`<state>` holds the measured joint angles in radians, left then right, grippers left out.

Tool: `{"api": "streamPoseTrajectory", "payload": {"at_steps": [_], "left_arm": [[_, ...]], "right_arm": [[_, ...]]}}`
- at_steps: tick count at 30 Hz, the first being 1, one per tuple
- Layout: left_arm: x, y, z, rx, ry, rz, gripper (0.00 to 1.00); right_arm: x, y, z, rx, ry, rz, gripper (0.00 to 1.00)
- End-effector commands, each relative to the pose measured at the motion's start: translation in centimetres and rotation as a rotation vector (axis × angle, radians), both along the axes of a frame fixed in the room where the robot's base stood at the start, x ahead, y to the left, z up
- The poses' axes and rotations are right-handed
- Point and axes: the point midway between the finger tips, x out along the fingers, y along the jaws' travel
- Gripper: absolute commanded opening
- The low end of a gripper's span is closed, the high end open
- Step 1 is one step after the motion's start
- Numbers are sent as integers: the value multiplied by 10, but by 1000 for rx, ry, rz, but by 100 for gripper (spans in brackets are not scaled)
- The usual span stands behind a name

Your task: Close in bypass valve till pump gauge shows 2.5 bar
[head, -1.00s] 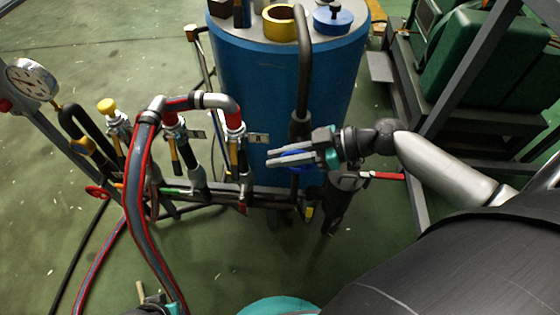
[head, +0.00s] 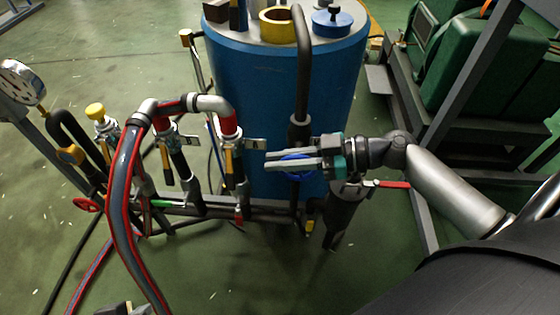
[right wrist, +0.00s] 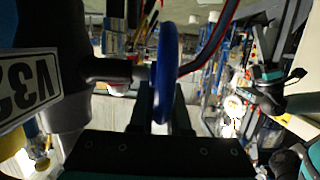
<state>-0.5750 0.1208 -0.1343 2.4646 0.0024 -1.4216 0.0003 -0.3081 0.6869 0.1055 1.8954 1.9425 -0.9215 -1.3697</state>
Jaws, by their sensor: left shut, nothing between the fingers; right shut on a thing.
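A blue handwheel (head: 298,173) sits on the pipework in front of the blue tank. My right gripper (head: 270,160) is shut on it, its two fingers lying across the wheel from the right. My left gripper (head: 125,309) is shut and empty at the bottom edge, mostly cut off.
The blue tank (head: 285,90) stands behind the wheel. A grey-red hose (head: 125,200) arches over valves at the left, one with a red handwheel (head: 88,205). A red lever (head: 392,184) is right of the wheel. Green machinery (head: 460,70) stands behind a frame.

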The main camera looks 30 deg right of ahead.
Motion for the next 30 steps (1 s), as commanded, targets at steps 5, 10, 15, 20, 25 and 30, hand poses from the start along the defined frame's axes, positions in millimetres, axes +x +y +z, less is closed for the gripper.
{"api": "streamPoseTrajectory", "payload": {"at_steps": [5, 10, 15, 20, 25, 30], "left_arm": [[1, -1, 1, -4, -9, -2, 0], [1, -1, 1, -4, -10, -2, 0], [1, -1, 1, -4, -10, -2, 0], [1, -2, 1, -4, -10, -2, 0], [1, -2, 0, -4, -9, -2, 0], [1, -1, 0, -4, -9, -2, 0]], "right_arm": [[0, 0, -1, 2, -1, -1, 0], [0, 0, 0, 2, -1, -1, 0], [0, 0, 0, 2, 0, -1, 22], [0, 0, 0, 2, 0, -1, 40], [0, 0, 0, 2, -1, 0, 45], [0, 0, 0, 3, -2, 0, 45]]}}
